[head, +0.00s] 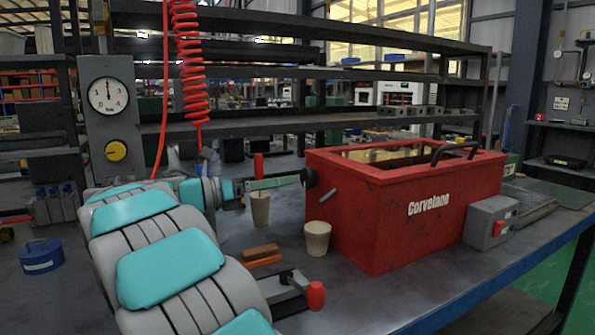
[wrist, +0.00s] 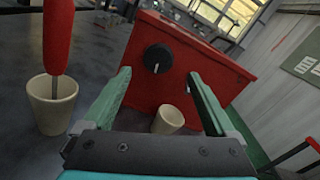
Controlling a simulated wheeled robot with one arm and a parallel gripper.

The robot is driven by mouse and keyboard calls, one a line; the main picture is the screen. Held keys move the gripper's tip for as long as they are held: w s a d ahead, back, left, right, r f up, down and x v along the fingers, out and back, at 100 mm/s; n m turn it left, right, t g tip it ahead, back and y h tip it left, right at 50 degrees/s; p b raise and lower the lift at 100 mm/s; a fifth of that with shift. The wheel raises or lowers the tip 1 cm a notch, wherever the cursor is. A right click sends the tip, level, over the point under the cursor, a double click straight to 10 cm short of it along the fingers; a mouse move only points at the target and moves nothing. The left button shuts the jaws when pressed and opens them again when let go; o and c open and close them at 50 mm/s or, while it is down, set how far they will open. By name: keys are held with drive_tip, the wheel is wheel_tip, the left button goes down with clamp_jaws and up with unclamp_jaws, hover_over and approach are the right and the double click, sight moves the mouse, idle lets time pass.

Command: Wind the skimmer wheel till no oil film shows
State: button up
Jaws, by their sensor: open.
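The red skimmer tank (head: 385,220), lettered "Corvelane", stands on the bench. Its small black wheel (head: 308,177) is on the left end wall; in the wrist view the wheel (wrist: 157,58) is a round black knob with a pale mark. A yellowish film (head: 372,155) shows through the tank's open top, beside a dark patch; the far interior is partly hidden. My gripper (head: 300,179) is open, with its green fingers pointing at the wheel. In the wrist view my gripper (wrist: 158,76) has the wheel between its fingertips, slightly beyond them; contact cannot be told.
A beige cup (head: 317,239) stands before the tank's end. Another cup (wrist: 52,104) holds a red-handled tool (wrist: 57,35), left of my fingers. A brown block (head: 261,252) and a red-knobbed lever (head: 316,295) lie nearby. A grey switch box (head: 490,222) adjoins the tank.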

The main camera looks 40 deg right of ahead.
sight(304, 178)
drive_tip(key=x, duration=0.8)
drive_tip(key=shift+w, duration=0.2)
drive_tip(key=c, duration=1.3)
